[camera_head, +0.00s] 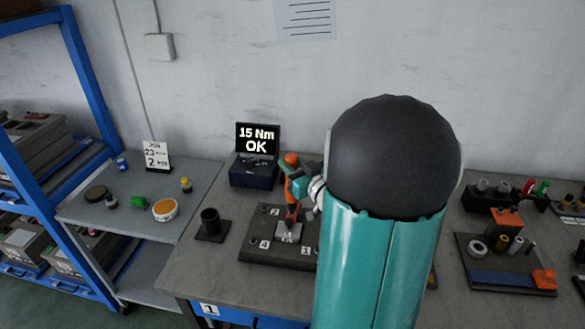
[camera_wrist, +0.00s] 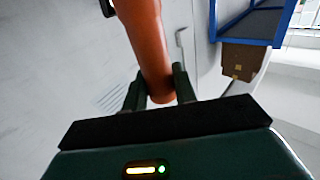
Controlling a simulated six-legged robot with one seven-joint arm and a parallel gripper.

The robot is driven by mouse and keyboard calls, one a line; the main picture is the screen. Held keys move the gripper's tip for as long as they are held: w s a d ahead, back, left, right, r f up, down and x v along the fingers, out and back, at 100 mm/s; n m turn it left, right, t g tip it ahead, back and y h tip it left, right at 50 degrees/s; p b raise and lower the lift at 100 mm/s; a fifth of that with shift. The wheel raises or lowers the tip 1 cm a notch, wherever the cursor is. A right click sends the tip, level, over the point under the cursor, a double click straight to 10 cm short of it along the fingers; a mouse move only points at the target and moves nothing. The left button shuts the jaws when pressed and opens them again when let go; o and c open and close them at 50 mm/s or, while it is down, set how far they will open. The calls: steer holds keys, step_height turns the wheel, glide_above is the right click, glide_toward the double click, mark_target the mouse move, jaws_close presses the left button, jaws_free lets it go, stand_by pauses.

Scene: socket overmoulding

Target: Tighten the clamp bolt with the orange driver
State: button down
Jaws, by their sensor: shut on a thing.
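The orange driver (camera_head: 291,190) stands about upright over the dark fixture plate (camera_head: 262,255) in the head view. Its lower end is at a small light metal piece (camera_head: 289,232) on the plate; I cannot tell whether it touches. My gripper (camera_head: 308,186) is shut around the driver. The driver (camera_wrist: 148,45) also shows between the two dark fingers of my gripper (camera_wrist: 160,88) in the wrist view. The clamp bolt itself is too small or hidden to make out. A screen (camera_head: 257,138) behind reads "15 Nm OK".
My arm hides the bench right of the plate. A black cup-like holder (camera_head: 211,224) stands left of the plate. A blue box (camera_head: 252,173) sits under the screen. At right is a dark board (camera_head: 505,265) with several parts. A blue shelf rack (camera_head: 85,85) stands at left.

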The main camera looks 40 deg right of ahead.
steer(key=shift+r, duration=1.45)
